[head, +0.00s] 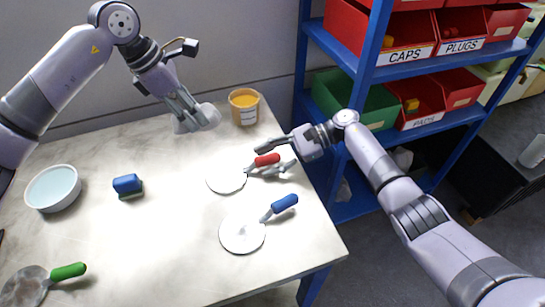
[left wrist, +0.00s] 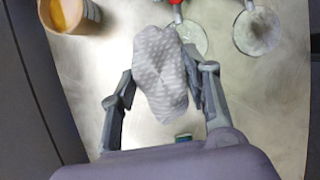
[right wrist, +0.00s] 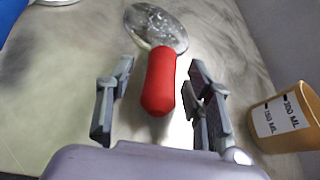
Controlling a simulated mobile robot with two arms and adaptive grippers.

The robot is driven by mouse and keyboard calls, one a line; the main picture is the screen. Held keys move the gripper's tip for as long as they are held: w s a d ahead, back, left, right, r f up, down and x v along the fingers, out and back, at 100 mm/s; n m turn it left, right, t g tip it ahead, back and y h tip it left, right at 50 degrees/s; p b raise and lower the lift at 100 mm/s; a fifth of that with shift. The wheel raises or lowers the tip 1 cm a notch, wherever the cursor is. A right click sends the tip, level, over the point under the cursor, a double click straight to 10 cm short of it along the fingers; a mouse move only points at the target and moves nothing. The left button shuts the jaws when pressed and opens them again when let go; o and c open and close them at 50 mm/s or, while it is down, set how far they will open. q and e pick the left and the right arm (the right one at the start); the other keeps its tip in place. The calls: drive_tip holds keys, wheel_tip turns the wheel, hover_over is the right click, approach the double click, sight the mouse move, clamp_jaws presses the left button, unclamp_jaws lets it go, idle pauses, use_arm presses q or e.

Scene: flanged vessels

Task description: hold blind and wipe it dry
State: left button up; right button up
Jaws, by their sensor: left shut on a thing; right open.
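A round metal blind with a red handle (head: 267,159) lies on the table; its disc (head: 226,178) shows to the left of the handle. My right gripper (right wrist: 160,78) is open, with its fingers on either side of the red handle (right wrist: 158,85) in the right wrist view, apart from it. My left gripper (left wrist: 166,75) is shut on a grey dotted cloth (left wrist: 161,62), held above the table near the orange pot; the cloth (head: 198,118) also shows in the head view. A blue-handled blind (head: 242,234) and a green-handled blind (head: 25,286) lie on the table.
An orange measuring pot (head: 244,107) stands at the back edge. A bowl of pale liquid (head: 53,188) and a blue-and-green sponge (head: 128,186) are at left. A blue shelf rack (head: 353,113) with labelled bins stands at right. The table's middle is clear.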

drive_tip(key=shift+c, duration=0.3)
clamp_jaws()
idle(0.6)
